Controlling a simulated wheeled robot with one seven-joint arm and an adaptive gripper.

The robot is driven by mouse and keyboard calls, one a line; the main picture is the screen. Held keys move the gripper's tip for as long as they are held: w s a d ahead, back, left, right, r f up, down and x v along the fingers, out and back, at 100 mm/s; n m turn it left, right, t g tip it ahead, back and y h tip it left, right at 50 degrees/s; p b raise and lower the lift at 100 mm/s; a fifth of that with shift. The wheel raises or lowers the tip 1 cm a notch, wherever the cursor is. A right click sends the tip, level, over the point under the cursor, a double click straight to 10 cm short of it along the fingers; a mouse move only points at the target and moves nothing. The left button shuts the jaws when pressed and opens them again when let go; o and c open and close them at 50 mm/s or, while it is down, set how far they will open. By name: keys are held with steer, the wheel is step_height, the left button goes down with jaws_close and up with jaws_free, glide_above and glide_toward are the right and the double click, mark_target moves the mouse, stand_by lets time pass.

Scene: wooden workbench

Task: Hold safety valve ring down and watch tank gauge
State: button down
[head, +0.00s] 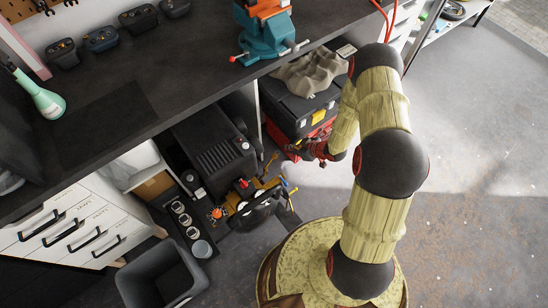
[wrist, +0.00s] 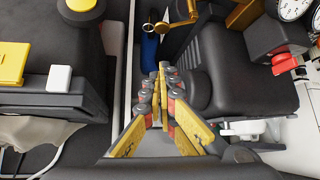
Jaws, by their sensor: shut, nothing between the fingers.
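A black compressor (head: 215,145) stands under the workbench in the head view; its dark body (wrist: 245,70) fills the right side of the wrist view. A small metal ring (wrist: 147,29) shows near the top centre of the wrist view, beside a brass-yellow fitting (wrist: 185,14). It looks like the safety valve ring. A white dial gauge (wrist: 293,8) is at the top right, partly cut off by the frame; I cannot read it. My gripper (wrist: 162,68) is shut and empty, its fingertips below the ring in the picture and apart from it. In the head view, my gripper (head: 308,150) is right of the compressor.
Black and red toolboxes (head: 298,105) stand right of the compressor, close to my gripper. A blue cylinder (wrist: 150,48) lies behind my fingertips. The workbench top (head: 200,70) overhangs the compressor. A grey bin (head: 160,280) stands front left. The floor at right is clear.

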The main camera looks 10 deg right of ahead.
steer(key=b, duration=0.3)
glide_above(276, 156)
step_height(276, 156, down, 8)
steer(key=shift+r, duration=0.25)
step_height(276, 156, down, 2)
steer(key=shift+f+b, duration=0.2)
steer(key=shift+b, duration=0.5)
steer(key=shift+f, duration=0.6)
steer(key=shift+d, duration=0.1)
